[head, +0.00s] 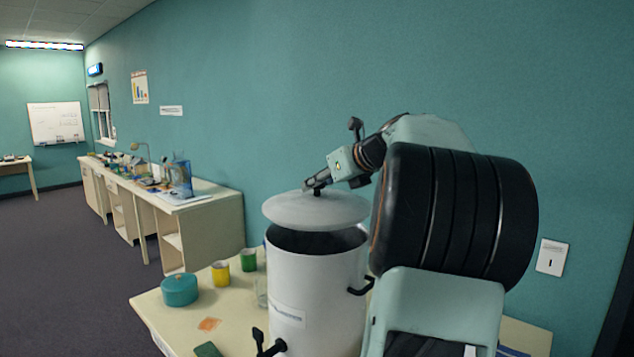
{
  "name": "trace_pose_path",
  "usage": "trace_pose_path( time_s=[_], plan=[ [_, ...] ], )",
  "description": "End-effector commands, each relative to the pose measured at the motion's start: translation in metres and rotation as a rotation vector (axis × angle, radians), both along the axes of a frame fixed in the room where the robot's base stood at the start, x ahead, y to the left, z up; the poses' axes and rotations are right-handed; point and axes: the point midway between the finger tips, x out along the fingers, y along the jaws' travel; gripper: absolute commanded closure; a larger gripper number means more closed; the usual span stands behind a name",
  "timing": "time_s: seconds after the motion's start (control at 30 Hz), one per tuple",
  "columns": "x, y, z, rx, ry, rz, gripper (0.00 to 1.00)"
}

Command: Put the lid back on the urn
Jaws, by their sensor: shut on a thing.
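The urn (315,290) is a tall white cylinder with black side handles and a black tap low at its front. It stands upright on the cream table, and its dark open mouth shows. The lid (316,213) is a pale grey disc with a small black knob. My gripper (317,187) is shut on the lid's knob from above. The lid hangs roughly level over the urn's mouth, with a gap showing at the front. Its far edge hides the back of the rim, so I cannot tell whether it touches there.
On the table (150,305) left of the urn are a teal round container (180,290), a yellow cup (220,273), a green cup (248,259), a clear glass (261,291) and an orange patch (209,324). A cluttered counter (215,215) stands further left.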

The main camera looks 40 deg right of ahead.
Motion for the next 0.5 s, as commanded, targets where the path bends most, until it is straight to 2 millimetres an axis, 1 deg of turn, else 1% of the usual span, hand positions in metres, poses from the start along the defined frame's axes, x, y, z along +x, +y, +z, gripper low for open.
trace_pose_path(
  time_s=[0.23, 0.3, 0.4, 0.5],
  plan=[
    [0.0, 0.0, -0.025, 0.001, -0.001, 0.0, 1.0],
    [0.0, 0.0, -0.035, -0.001, -0.002, -0.001, 1.0],
    [0.0, 0.0, -0.045, -0.001, -0.002, -0.001, 1.0],
    [0.0, 0.0, -0.05, -0.001, -0.002, -0.001, 1.0]
  ],
)
